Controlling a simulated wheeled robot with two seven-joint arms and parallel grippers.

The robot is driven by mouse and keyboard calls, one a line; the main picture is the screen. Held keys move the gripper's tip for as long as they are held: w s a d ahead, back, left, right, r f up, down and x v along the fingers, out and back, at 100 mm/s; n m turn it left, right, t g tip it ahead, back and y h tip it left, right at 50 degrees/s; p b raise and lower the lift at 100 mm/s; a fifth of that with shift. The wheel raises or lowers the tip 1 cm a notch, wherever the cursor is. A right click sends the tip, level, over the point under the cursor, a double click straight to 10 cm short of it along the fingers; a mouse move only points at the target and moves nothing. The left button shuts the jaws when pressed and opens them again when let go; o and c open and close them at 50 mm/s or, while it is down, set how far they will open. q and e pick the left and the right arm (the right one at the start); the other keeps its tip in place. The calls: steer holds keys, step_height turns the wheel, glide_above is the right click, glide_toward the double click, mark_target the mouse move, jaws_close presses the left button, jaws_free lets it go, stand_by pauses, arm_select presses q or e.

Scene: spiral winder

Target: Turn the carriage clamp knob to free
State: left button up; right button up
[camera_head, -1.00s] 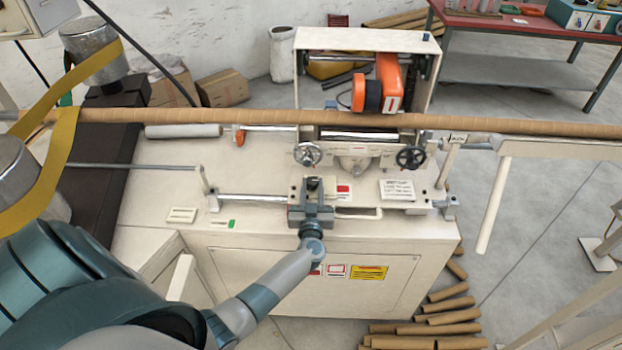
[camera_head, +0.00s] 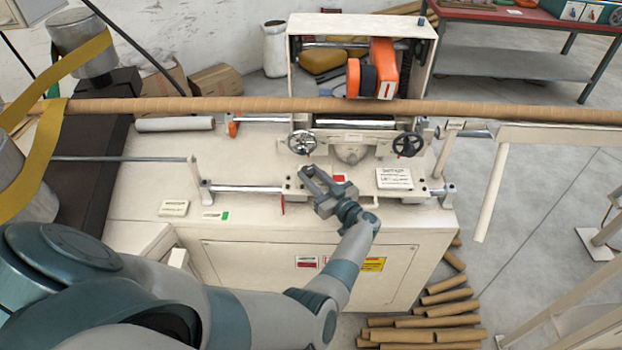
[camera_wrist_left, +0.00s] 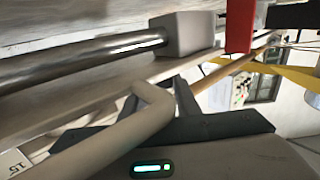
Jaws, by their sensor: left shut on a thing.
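The pale carriage (camera_head: 422,190) sits on the chrome rail at the front of the machine top. My left gripper (camera_head: 308,175) is at the carriage's left front, its tip pointing up and left. It is shut on the clamp knob there, and its jaws hide the knob almost wholly. In the left wrist view, dark gripper parts (camera_wrist_left: 185,130) lie behind a pale bent handle (camera_wrist_left: 150,105); I cannot make out the knob there. A red tab (camera_head: 282,205) hangs left of the gripper and shows in the wrist view (camera_wrist_left: 238,25). My right gripper is not in view.
A grey handwheel (camera_head: 303,142) and a black handwheel (camera_head: 410,145) stand just behind the carriage. A long cardboard tube (camera_head: 230,105) crosses above the machine. A white label plate (camera_head: 394,178) lies on the carriage, right of my gripper. Cardboard tubes (camera_head: 440,322) lie on the floor.

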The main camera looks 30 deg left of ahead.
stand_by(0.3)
arm_select(q)
steer(key=o, duration=1)
steer(key=shift+o, duration=0.2)
steer(key=shift+a, duration=0.1)
